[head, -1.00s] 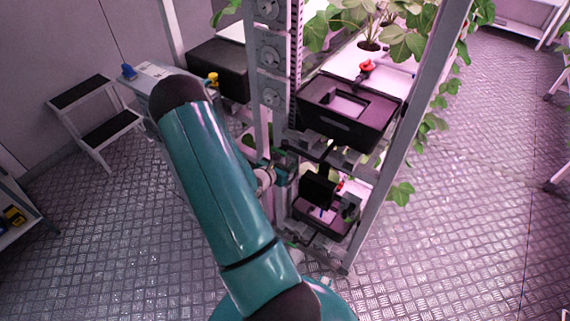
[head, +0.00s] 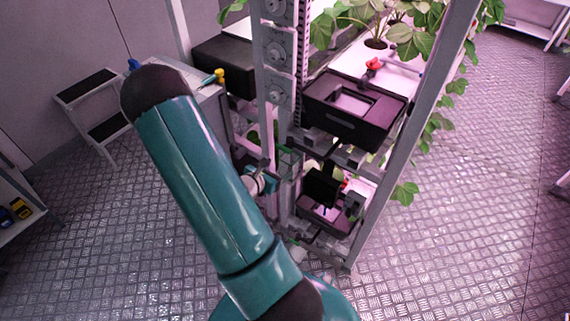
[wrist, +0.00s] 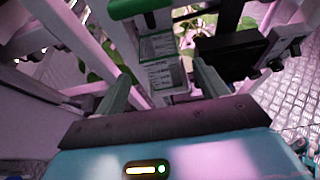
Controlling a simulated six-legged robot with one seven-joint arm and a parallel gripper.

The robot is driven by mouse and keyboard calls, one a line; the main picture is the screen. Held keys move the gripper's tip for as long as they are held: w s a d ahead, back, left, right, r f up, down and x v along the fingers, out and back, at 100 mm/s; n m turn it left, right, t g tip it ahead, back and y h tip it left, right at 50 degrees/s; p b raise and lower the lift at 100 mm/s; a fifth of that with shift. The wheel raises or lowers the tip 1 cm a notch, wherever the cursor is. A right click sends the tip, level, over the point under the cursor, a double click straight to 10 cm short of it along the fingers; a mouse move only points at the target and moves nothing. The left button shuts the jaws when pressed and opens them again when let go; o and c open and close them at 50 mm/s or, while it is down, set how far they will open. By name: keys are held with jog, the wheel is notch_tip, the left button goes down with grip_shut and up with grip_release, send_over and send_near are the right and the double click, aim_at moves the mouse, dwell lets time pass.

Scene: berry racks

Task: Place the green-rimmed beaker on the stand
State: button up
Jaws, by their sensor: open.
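In the wrist view my gripper (wrist: 162,70) is open, its two fingers standing apart. Between and just beyond them is a pale, upright piece with printed markings. In the head view a small clear, green-edged shape (head: 290,162) shows beside the rack post, just right of my wrist, and may be the beaker. I see no hold on anything. I cannot pick out the stand with certainty.
The rack's metal post (head: 278,90) is close to my wrist. A black bin (head: 355,118) sits on the upper shelf and a smaller open black box (head: 325,215) below. A bench, a step stool (head: 92,100) and plants are around.

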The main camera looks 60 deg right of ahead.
jog(key=shift+v, duration=1.8)
jog(key=w+a+r+m+y, duration=0.35)
jog(key=a+r+m, duration=0.7)
jog(key=r, duration=0.45)
jog(key=a+r+m+t+y, duration=0.2)
jog(key=a+r, duration=0.3)
jog(key=a, duration=0.4)
jog(key=s+a+r+m+t+y, duration=0.1)
jog(key=a+r+t+y, duration=0.2)
jog(key=a+r, duration=0.3)
jog(key=a+r+m+t+y, duration=0.2)
jog(key=a+r+y, duration=0.2)
jog(key=a, duration=0.8)
jog(key=shift+s+a+r+m+t+y, duration=0.3)
jog(key=shift+a+r+m+y, duration=0.1)
jog(key=shift+r, duration=0.5)
